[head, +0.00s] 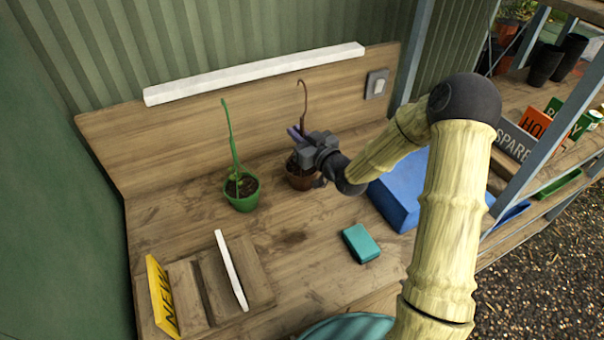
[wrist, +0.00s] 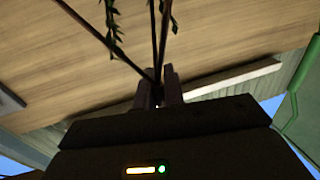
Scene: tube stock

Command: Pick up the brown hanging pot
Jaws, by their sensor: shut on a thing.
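The brown hanging pot (head: 300,181) is on the wooden bench, with a brown hanger rising to a hook above it. My gripper (head: 296,134) is at the hanger just above the pot, shut on it; the gripper hides part of the pot and plant. In the wrist view the thin dark hanger strands (wrist: 156,50) meet between the gripper fingers (wrist: 158,90), with leafy stems hanging beside them. The pot itself is not visible in the wrist view. I cannot tell whether the pot touches the bench.
A green hanging pot (head: 243,196) stands just left. A teal block (head: 361,243) and a blue bin (head: 397,203) lie to the right. A wooden tray (head: 208,285) with a yellow NEW sign (head: 161,297) is at front left. A wooden backboard (head: 200,140) stands behind.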

